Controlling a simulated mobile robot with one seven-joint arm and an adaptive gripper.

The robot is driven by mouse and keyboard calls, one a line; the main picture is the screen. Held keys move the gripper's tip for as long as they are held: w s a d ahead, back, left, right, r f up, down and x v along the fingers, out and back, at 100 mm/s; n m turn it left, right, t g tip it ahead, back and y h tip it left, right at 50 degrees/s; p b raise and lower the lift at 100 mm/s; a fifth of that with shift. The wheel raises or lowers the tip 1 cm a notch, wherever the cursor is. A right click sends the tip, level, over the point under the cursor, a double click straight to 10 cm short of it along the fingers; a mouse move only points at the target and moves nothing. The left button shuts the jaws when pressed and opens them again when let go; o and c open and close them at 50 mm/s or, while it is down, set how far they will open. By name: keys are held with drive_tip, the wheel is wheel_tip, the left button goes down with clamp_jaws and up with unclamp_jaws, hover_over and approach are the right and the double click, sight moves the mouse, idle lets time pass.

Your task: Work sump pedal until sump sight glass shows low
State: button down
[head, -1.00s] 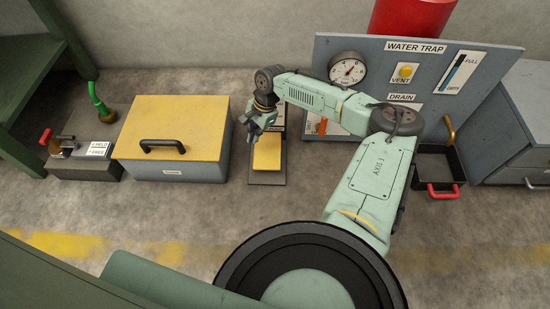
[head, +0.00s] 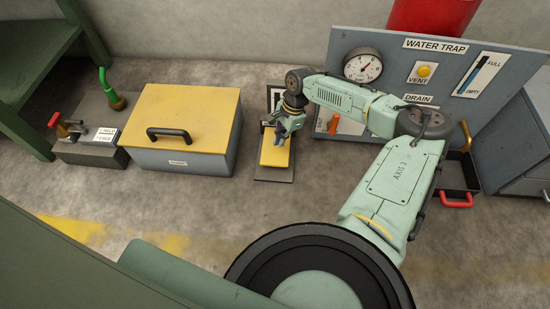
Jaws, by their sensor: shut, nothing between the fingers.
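The pedal, a yellow plate (head: 268,157) on a dark base, lies on the floor left of the water trap panel. A small black-and-white upright panel (head: 270,97) stands behind it, perhaps the sump sight glass. My arm covers part of that panel, so I cannot read a level or label on it. My gripper (head: 282,138) is shut and empty. It overlaps the upper right part of the yellow plate in the head view. I cannot tell whether it touches the plate or hangs above it.
A yellow-lidded box (head: 193,110) stands left of the pedal. A small valve block (head: 88,152) is farther left. The water trap panel (head: 395,45), with gauge, vent button and level strip, is at right. A black tray (head: 455,178) sits below it. Floor before the pedal is clear.

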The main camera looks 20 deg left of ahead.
sight(276, 155)
drive_tip(key=shift+b+x, duration=2.25)
drive_tip(key=shift+x, duration=0.2)
drive_tip(key=shift+r, duration=0.1)
